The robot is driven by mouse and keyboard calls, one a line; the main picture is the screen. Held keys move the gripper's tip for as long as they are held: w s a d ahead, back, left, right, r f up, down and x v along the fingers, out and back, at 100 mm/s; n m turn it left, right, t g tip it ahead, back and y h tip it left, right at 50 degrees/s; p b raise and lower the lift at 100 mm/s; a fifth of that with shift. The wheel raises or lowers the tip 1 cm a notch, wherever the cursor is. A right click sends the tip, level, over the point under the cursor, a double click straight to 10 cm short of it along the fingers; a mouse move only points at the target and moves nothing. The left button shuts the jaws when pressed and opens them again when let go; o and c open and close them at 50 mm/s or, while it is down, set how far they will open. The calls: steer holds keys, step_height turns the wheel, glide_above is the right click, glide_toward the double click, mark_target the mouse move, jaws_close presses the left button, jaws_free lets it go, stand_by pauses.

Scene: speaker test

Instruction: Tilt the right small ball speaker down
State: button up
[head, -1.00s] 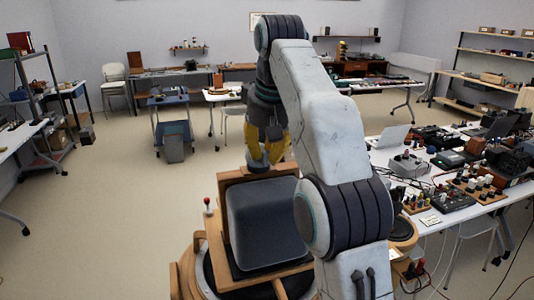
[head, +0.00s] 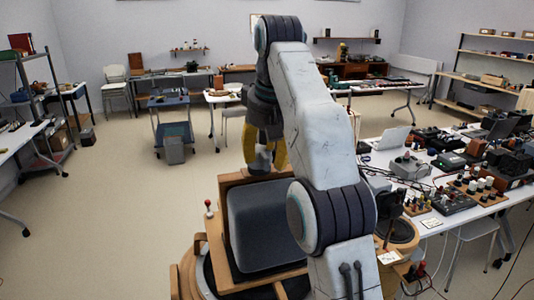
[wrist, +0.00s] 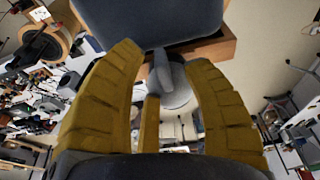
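My gripper (head: 265,158) hangs with yellow fingers just behind the top of a large dark grey rounded panel (head: 265,225) in a wooden frame. In the wrist view its fingers (wrist: 165,100) are spread apart. A grey rounded piece with a narrow stem (wrist: 178,88) shows between them, and I cannot tell whether it is touched or is a ball speaker. A dark round piece on a round wooden stand (head: 402,236) is at the right, partly hidden by my arm. It may be the right small ball speaker. A round wooden-rimmed piece (wrist: 62,38) shows at upper left in the wrist view.
A red-knobbed lever (head: 208,207) stands left of the panel. A white table (head: 455,212) crowded with electronics and cables is at the right. A blue cart (head: 170,125) stands farther back. The floor at the left is open.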

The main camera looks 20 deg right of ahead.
steer(key=shift+r+t, duration=0.1)
steer(key=shift+t, duration=0.2)
stand_by(0.6)
steer(key=shift+s+f+t, duration=0.2)
steer(key=shift+f+t, duration=0.15)
steer(key=shift+t, duration=0.05)
